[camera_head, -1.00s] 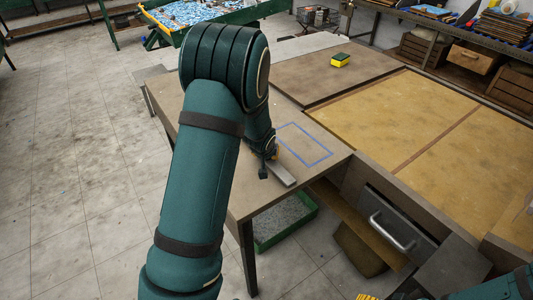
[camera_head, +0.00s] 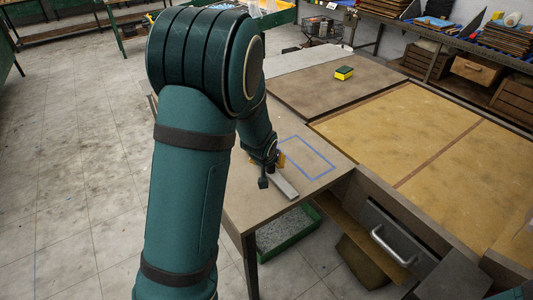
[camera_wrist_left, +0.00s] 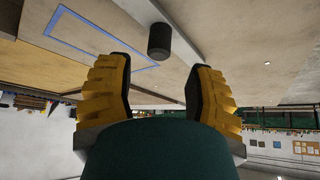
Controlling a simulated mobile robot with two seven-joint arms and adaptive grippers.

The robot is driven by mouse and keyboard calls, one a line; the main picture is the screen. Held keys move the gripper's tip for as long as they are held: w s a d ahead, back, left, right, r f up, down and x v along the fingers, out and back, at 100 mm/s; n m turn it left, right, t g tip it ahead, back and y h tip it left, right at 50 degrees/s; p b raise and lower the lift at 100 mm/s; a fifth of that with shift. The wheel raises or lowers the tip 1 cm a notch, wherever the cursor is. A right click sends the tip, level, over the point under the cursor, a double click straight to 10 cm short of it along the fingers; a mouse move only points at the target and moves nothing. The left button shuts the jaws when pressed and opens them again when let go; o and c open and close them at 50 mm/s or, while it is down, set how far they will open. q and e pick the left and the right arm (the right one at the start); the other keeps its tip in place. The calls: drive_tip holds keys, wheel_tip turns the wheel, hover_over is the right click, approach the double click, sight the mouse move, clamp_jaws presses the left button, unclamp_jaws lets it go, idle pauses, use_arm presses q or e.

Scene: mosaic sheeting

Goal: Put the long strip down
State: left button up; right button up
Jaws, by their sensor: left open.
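The long strip (camera_head: 285,187) is pale grey and narrow. It lies on the brown worktop beside a blue outlined rectangle (camera_head: 306,158), near the front edge; its far end is hidden behind my gripper. My left gripper (camera_head: 275,167) is over the strip's far end, with one yellow finger showing. In the left wrist view my left gripper (camera_wrist_left: 158,88) has its two yellow, dark-padded fingers spread apart with nothing between them. A pale strip (camera_wrist_left: 182,28) passes above the fingers there, partly behind a dark cylinder (camera_wrist_left: 159,40) that I cannot identify. My right gripper is out of view.
A yellow and green sponge (camera_head: 344,72) sits on the brown board at the back. Tan panels (camera_head: 400,125) fill the right side. Below are a drawer with a metal handle (camera_head: 392,248) and a green tray (camera_head: 290,235) on the floor.

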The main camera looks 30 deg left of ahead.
use_arm(q)
drive_tip(key=p+v, duration=0.1)
drive_tip(key=v, duration=0.2)
drive_tip(key=shift+s+d+r, duration=0.1)
drive_tip(key=shift+s+r, duration=0.15)
drive_tip(key=shift+r, duration=0.05)
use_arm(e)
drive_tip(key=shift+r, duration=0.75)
